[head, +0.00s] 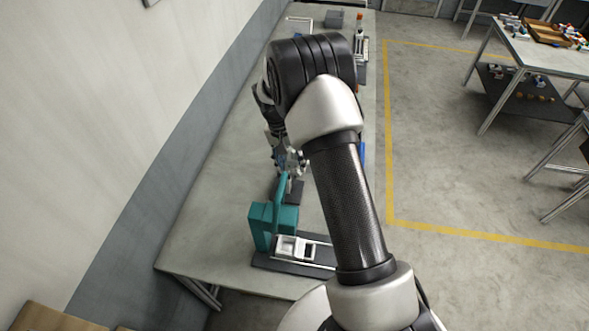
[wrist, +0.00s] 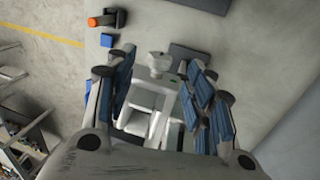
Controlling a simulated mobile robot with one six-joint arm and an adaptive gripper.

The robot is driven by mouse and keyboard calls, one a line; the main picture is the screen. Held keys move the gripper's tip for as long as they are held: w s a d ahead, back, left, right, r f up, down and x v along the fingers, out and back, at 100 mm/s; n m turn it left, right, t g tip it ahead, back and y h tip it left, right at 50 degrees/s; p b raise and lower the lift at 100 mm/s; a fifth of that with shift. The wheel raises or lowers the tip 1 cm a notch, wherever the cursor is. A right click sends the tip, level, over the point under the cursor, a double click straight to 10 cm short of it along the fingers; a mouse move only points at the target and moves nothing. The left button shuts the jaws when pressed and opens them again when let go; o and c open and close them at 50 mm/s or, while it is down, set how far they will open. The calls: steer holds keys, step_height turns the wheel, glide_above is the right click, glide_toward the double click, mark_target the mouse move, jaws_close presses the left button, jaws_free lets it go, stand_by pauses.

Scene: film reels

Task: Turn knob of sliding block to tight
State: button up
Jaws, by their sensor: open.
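In the wrist view, a pale grey knob (wrist: 158,63) stands at the upper end of a white and grey block (wrist: 150,108), which seems to be the sliding block. My gripper (wrist: 161,72) is open, its blue-padded fingers to the left and right of the knob, with visible gaps on both sides. Whether the fingertips are level with the knob cannot be told. In the head view my gripper (head: 286,162) is over the table, partly behind my arm. The knob cannot be made out there.
A teal device (head: 273,217) stands near the front of the table (head: 205,215), by a silver fixture (head: 290,247). A wall (head: 130,110) runs along the left. In the wrist view, an orange-ended item (wrist: 100,20) and a blue box (wrist: 107,40) lie upper left, and a dark plate (wrist: 202,57) upper right.

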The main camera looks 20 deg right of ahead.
mark_target(295, 171)
steer(key=f, duration=0.5)
steer(key=shift+s+d, duration=0.25)
steer(key=shift+d, duration=0.15)
steer(key=shift+c, duration=0.6)
steer(key=c, duration=1)
